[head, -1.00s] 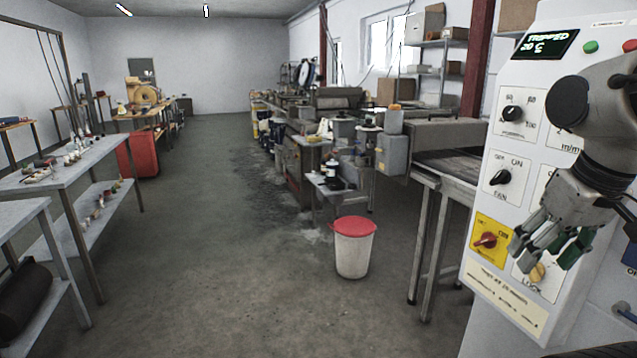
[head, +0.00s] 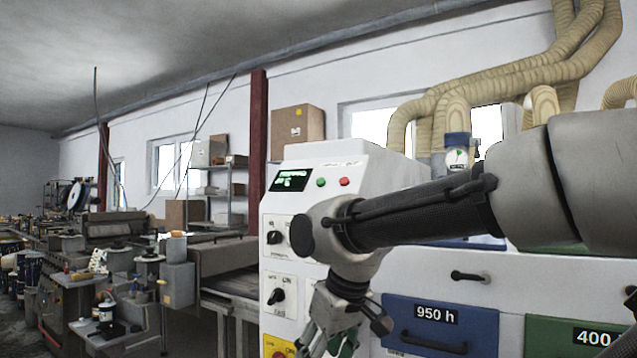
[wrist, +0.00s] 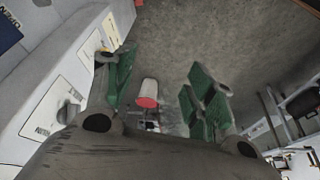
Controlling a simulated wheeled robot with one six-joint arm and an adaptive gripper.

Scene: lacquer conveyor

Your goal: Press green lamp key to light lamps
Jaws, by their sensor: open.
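A white control panel (head: 277,215) stands near the middle of the head view. A round green key (head: 320,182) and a red one (head: 343,181) sit side by side at its top, right of a small dark display (head: 291,180) with green text. I cannot tell whether the green key is the lamp key. My gripper (head: 328,344) hangs in front of the lower panel, fingers down, well below the green key. In the wrist view my gripper (wrist: 163,88) is open, its green fingers apart, with nothing between them. My arm hides the panel's right part.
The panel carries black knobs (head: 276,237) and a yellow switch plate (head: 276,347). Blue (head: 440,322) and green (head: 570,335) drawers lie to the right. Beige hoses (head: 520,80) run above. The wrist view shows a red-lidded bin (wrist: 148,92) and open floor.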

